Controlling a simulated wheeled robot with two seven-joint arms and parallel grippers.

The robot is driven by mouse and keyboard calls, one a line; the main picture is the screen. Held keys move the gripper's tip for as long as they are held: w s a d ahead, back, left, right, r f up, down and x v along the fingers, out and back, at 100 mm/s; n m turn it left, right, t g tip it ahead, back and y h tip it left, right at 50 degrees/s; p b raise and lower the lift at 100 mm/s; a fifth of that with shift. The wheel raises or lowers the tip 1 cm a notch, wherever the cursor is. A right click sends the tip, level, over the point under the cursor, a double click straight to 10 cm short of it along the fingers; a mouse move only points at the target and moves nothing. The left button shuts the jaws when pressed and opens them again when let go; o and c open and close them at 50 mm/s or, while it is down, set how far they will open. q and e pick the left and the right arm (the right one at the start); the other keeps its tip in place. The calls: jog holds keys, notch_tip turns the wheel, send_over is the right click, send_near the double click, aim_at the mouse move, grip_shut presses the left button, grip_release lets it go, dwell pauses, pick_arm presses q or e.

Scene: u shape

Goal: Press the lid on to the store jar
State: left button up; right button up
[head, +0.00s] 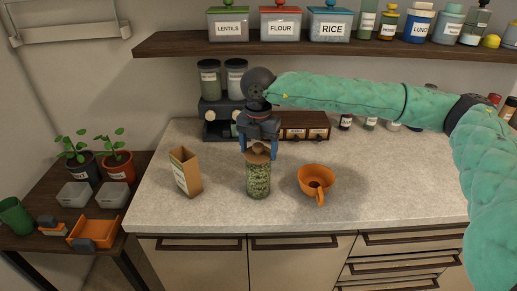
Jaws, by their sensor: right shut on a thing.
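The store jar (258,181) is a clear jar of green contents standing upright on the pale counter (225,208). A light brown lid (257,156) sits at the mouth of the jar. I cannot tell whether it is fully seated. My right gripper (259,150) comes down from above, its blue fingers on either side of the lid's knob, shut on the lid. The fingers partly hide the lid's top. My left gripper is not in view.
An orange cup (316,181) stands right of the jar, and a brown carton (185,172) stands left of it. A small drawer box (305,126) and dark rack are behind. A shelf (330,44) with labelled jars hangs above. The front counter is clear.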

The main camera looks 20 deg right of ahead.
jog(key=shift+b, duration=0.45)
dwell(0.7)
dwell(0.4)
jog(key=o, duration=1.1)
jog(key=shift+c, duration=0.2)
jog(key=shift+r, duration=0.1)
jog(key=shift+r+p, duration=0.5)
jog(key=shift+r, duration=2.9)
grip_shut()
